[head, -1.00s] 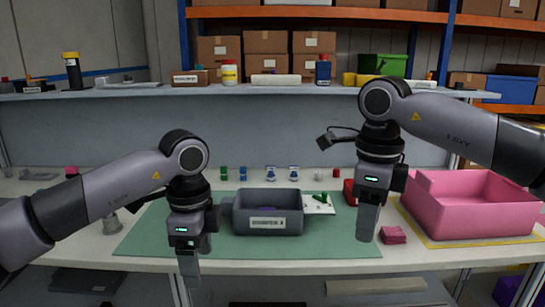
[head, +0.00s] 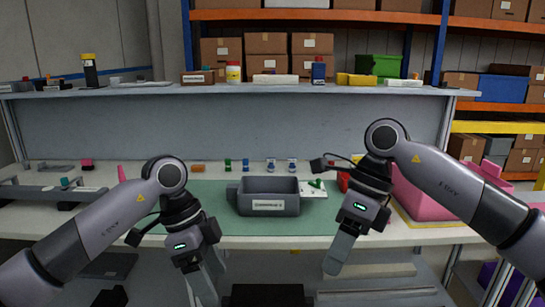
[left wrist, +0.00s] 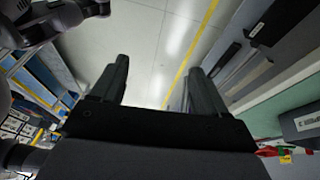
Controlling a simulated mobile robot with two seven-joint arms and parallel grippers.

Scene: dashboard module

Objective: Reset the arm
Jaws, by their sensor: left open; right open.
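My left gripper (head: 206,288) hangs in front of the bench's front edge at lower left in the head view, tilted downward. In the left wrist view its two dark fingers (left wrist: 158,68) are spread with nothing between them, floor showing behind. My right gripper (head: 335,268) points down and left in front of the bench, right of centre. It is open and no object shows in it. Both grippers are apart from the grey bin (head: 268,208) on the green mat (head: 222,228).
A pink bin (head: 425,206) stands at the bench's right, partly behind my right arm. A white board (head: 313,190) with a green part lies beside the grey bin. Several small bottles (head: 270,166) line the back. A shelf (head: 140,90) runs above. A grey rack (head: 45,193) sits at left.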

